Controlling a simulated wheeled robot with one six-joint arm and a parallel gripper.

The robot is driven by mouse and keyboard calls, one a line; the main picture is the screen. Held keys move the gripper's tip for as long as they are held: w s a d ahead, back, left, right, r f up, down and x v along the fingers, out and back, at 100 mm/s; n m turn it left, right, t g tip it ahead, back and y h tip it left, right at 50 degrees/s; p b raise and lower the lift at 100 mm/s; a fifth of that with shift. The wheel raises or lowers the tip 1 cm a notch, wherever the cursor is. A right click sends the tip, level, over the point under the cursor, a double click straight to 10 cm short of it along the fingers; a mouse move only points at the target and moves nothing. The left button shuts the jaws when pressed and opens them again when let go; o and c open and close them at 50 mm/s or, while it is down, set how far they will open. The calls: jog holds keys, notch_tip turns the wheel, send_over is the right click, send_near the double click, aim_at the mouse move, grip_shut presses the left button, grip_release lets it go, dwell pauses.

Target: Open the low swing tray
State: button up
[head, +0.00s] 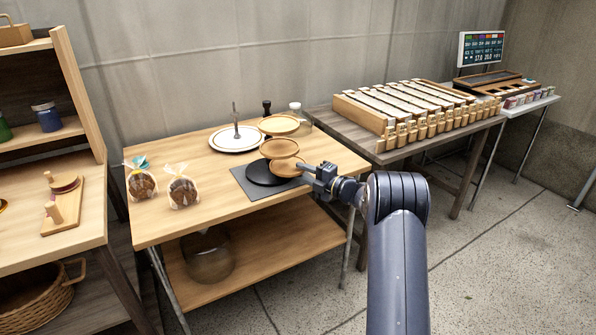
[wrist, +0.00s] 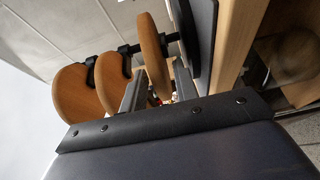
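The stand has three round wooden trays stacked at different heights above a round black base (head: 262,175). The low swing tray (head: 284,169) is the lowest of them, just above the base; it also shows in the wrist view (wrist: 153,50), nearest the dark base. The middle tray (head: 279,147) and top tray (head: 279,124) sit above it. My gripper (head: 301,172) is at the right edge of the low tray. In the wrist view its fingers (wrist: 158,88) are apart, with the low tray's edge between them. I cannot tell whether they touch it.
The stand is on a dark mat on a wooden table (head: 190,220). A white plate (head: 236,138) is behind it, and bagged breads (head: 183,192) are to the left. A side table with a box of ingredient slots (head: 400,105) stands to the right. The table's front left is clear.

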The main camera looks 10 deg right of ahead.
jog(key=v, duration=0.8)
jog(key=shift+c, duration=0.4)
